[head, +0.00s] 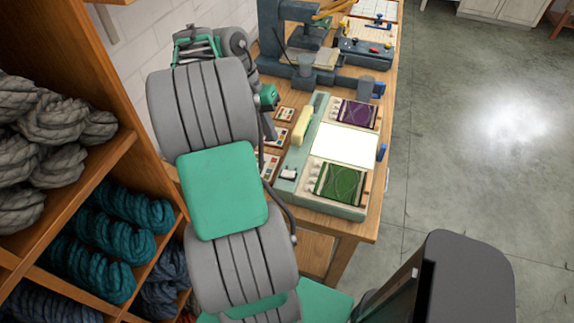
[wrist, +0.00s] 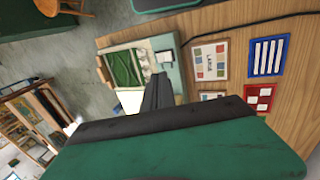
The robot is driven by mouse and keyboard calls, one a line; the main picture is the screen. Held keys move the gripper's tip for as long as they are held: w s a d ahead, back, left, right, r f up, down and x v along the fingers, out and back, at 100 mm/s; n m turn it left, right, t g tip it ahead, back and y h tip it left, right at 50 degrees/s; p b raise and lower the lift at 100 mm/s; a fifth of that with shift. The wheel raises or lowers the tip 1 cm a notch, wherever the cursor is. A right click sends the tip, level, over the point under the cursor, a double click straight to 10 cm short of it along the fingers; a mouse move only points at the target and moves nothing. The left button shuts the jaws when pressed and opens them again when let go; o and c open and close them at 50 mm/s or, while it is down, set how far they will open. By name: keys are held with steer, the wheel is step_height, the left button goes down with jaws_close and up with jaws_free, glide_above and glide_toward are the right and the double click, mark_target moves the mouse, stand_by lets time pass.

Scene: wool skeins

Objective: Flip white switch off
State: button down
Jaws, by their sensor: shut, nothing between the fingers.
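The white switch (head: 289,173) is a small white rocker on the left edge of a pale green light box (head: 287,186). In the wrist view the switch (wrist: 163,56) shows on the box's rim, just beyond my fingertips. The box's white panel (head: 345,145) looks bright. My gripper (wrist: 159,80) is shut and empty, its dark fingers together and pointing towards the box. They appear apart from the switch, though the depth gap is hard to judge. In the head view my arm hides the fingers.
Purple (head: 356,113) and green (head: 340,184) woven samples lie on the box, with a pale yellow block (head: 302,125) at its left. Cards (wrist: 210,60) lie on the wooden table beside it. A wool shelf (head: 120,165) stands left; the floor (head: 470,170) is clear at right.

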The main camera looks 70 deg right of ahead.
mark_target(291, 174)
steer(key=b+x, duration=0.1)
steer(key=x, duration=1.3)
